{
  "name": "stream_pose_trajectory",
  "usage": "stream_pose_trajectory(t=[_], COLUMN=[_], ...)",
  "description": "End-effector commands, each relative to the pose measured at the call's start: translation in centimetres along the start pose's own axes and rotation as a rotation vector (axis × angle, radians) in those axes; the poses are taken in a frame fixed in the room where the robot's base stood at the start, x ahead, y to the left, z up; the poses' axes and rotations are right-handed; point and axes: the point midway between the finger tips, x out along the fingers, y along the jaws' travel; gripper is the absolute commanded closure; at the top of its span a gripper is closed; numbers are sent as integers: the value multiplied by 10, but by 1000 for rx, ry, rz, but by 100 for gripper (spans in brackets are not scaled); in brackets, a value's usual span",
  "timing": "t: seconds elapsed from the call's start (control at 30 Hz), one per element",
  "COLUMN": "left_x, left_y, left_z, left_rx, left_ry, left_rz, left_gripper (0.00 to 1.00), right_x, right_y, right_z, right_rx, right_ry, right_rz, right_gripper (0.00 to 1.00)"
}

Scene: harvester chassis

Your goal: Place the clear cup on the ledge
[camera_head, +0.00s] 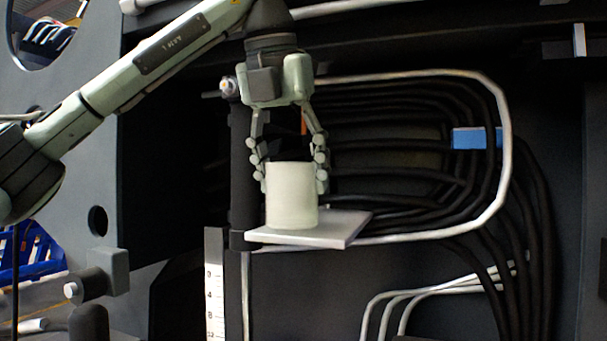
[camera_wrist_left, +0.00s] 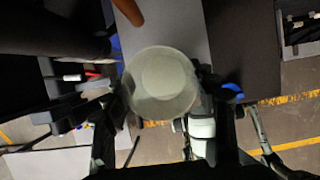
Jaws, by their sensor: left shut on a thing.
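The clear cup (camera_head: 292,196) is pale and translucent and stands upright in the head view. Its bottom is at the top face of the flat light-grey ledge (camera_head: 340,228); I cannot tell whether it rests there or hangs just above. My left gripper (camera_head: 292,172) comes from above with its fingers on both sides of the cup, shut on it. In the left wrist view the cup (camera_wrist_left: 160,82) shows round from above between the fingers, with the ledge (camera_wrist_left: 183,25) behind it. My right gripper is not in view.
A black vertical post (camera_head: 242,180) stands just left of the ledge. Black cables and a white bent tube (camera_head: 508,125) run behind and to the right. A blue clip (camera_head: 476,138) sits on the cables. A numbered white strip (camera_head: 215,285) is below left.

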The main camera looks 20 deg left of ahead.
Motion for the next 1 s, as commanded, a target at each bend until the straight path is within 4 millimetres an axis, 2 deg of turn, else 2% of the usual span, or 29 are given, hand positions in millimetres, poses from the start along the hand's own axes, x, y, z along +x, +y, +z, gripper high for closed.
stream_pose_trajectory(t=[0.2,0.3,0.4,0.7,0.97,1.0], left_x=[7,13,18,23,26,25], left_y=[-1,-1,-1,0,-1,-1], left_z=[20,34,44,39,38,38], left_rx=[0,-1,0,-1,0,-1], left_ry=[2,4,1,-1,-1,-1], left_rz=[-1,0,0,0,0,0], left_gripper=[71,71,71,71,71,38], right_x=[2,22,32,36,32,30], right_y=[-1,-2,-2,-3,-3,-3], right_z=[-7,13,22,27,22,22], right_rx=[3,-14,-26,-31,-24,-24], right_ry=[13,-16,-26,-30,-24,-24], right_rz=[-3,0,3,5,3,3], right_gripper=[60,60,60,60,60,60])
